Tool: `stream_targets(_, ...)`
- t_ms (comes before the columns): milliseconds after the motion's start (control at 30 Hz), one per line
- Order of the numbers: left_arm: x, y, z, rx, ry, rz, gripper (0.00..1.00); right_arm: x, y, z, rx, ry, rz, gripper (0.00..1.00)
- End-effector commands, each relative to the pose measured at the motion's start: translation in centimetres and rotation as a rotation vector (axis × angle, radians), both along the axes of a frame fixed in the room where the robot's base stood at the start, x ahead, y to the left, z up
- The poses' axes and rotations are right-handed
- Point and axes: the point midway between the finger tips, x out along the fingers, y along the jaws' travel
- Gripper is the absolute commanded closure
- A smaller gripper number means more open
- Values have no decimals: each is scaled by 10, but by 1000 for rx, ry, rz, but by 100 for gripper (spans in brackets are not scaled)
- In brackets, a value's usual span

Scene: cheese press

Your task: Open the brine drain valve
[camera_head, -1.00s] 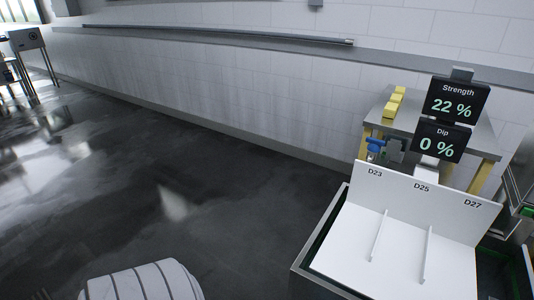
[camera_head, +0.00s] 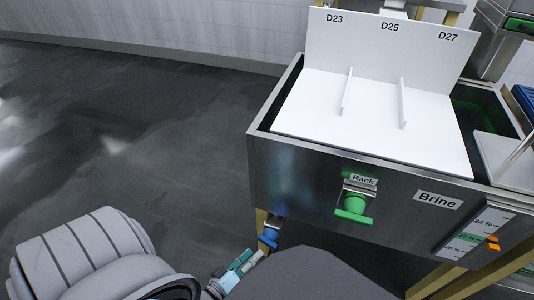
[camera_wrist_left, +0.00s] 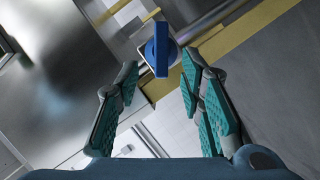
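The brine drain valve shows a blue handle (camera_head: 269,238) below the front left corner of the steel brine tank (camera_head: 300,170). In the left wrist view the blue handle (camera_wrist_left: 161,48) stands on a pipe just beyond the fingertips, close to midway between them. My left gripper (camera_head: 245,262) is beside the handle in the head view, its teal finger pads just short of it. In the left wrist view my left gripper (camera_wrist_left: 160,78) is open, with nothing between its fingers. The handle's contact with the fingers does not show. My right gripper is out of view.
A "Brine" label (camera_head: 437,200) and a level gauge (camera_head: 475,236) sit further right. A yellow leg (camera_head: 261,221) stands close to the valve. The floor at left is clear.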

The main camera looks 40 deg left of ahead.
Motion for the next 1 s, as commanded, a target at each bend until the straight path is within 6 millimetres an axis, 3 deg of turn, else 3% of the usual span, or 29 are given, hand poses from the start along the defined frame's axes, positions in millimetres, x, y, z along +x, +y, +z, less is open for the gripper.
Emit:
stream_targets(100, 33, 1, -12, 0, -2, 1, 65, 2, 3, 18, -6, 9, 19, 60)
stream_targets(300, 68, 1, -19, 2, 1, -1, 65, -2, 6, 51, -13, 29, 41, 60)
stream_targets(667, 78, 1, -19, 2, 4, 0, 65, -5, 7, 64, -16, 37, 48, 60)
stream_targets(900, 78, 1, -19, 2, 3, 0, 100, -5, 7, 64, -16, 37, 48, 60)
stream_targets(1000, 78, 1, -19, 2, 3, 0, 100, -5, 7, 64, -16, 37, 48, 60)
